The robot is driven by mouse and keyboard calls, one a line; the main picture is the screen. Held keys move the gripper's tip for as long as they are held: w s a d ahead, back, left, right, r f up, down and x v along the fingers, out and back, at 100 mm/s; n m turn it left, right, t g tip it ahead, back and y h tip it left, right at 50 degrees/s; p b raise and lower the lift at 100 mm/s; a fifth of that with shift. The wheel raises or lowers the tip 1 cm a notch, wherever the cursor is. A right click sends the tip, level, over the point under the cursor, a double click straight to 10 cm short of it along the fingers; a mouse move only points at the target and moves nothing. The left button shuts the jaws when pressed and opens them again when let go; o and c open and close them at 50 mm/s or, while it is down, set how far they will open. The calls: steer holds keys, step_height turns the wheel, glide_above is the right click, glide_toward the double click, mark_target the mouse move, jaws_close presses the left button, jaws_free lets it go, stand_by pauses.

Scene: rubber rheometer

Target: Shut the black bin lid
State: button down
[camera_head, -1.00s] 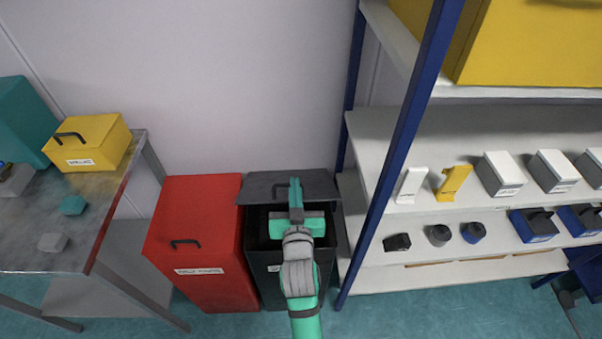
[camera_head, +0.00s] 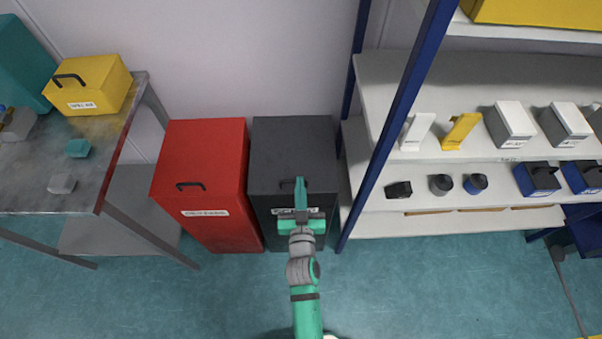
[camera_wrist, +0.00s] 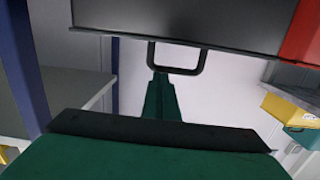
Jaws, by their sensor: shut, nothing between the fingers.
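The black bin (camera_head: 291,215) stands on the floor between the red bin and the shelf rack. The lid's handle is at the front edge, partly hidden by my gripper (camera_head: 301,186) in the head view. My gripper is shut and empty, over the front of the lid. In the wrist view the dark lid (camera_wrist: 190,22) and its handle (camera_wrist: 177,68) show just beyond my green fingers (camera_wrist: 161,98). I cannot tell whether the fingers touch the handle.
A red bin (camera_head: 203,175) with a shut lid stands close on the left. A blue-posted shelf rack (camera_head: 405,115) stands close on the right, holding several small items. A metal table (camera_head: 60,165) with a yellow box (camera_head: 88,84) is at far left. The floor in front is clear.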

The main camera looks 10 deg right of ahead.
steer(key=f, duration=0.3)
steer(key=shift+s+a, duration=0.15)
steer(key=shift+s, duration=0.2)
step_height(320, 180, up, 6)
steer(key=r, duration=0.1)
steer(key=s+a+f, duration=0.1)
steer(key=s+f, duration=0.4)
steer(key=s, duration=0.3)
steer(key=shift+s+a+f+t, duration=0.2)
steer(key=shift+s+t, duration=0.1)
steer(key=shift+s, duration=0.05)
